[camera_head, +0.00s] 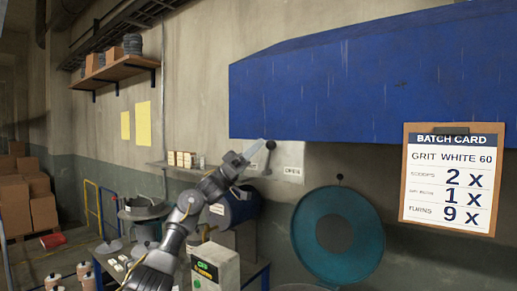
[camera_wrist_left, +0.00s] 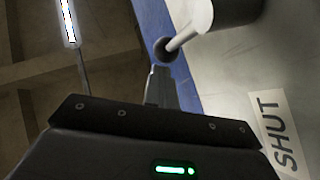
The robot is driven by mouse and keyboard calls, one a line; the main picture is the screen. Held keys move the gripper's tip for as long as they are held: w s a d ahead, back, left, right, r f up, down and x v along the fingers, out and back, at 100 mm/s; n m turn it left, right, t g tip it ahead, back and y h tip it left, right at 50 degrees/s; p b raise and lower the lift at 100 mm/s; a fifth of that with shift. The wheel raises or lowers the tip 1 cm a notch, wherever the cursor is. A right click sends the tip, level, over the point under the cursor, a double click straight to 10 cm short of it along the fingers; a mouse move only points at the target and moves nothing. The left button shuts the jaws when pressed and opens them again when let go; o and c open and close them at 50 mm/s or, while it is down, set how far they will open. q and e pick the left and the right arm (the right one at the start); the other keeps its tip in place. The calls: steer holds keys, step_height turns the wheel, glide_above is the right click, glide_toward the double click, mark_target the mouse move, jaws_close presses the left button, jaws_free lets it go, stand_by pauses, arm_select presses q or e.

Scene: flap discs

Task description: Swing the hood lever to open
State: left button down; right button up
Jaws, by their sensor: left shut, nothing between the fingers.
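The hood lever shows in the left wrist view as a pale rod (camera_wrist_left: 184,39) with a dark ball knob (camera_wrist_left: 163,49), coming out of a grey hub (camera_wrist_left: 236,10). A "SHUT" label (camera_wrist_left: 280,133) is on the plate beside it. In the head view the lever (camera_head: 270,146) is small, on a pale plate (camera_head: 292,152) below the blue hood (camera_head: 340,90), with an "OPEN" label (camera_head: 292,171) at the plate's right. My left gripper (camera_head: 257,148) is shut and empty. Its fingertips (camera_wrist_left: 158,72) are right by the knob; I cannot tell whether they touch. My right gripper is not in view.
A batch card (camera_head: 452,180) on a clipboard is at the right. A teal round lid (camera_head: 365,240) and a blue drum (camera_head: 243,208) are below the hood. A small shelf (camera_head: 160,168) is left of the gripper.

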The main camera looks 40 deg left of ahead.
arm_select(q)
steer(key=shift+w+d+r+m+g, duration=0.1)
steer(key=shift+d+m+g, duration=0.2)
steer(key=shift+d, duration=0.55)
steer(key=shift+w+d+m+g, duration=0.1)
steer(key=shift+d+m+g, duration=0.15)
steer(key=shift+d, duration=0.65)
steer(key=shift+r, duration=0.1)
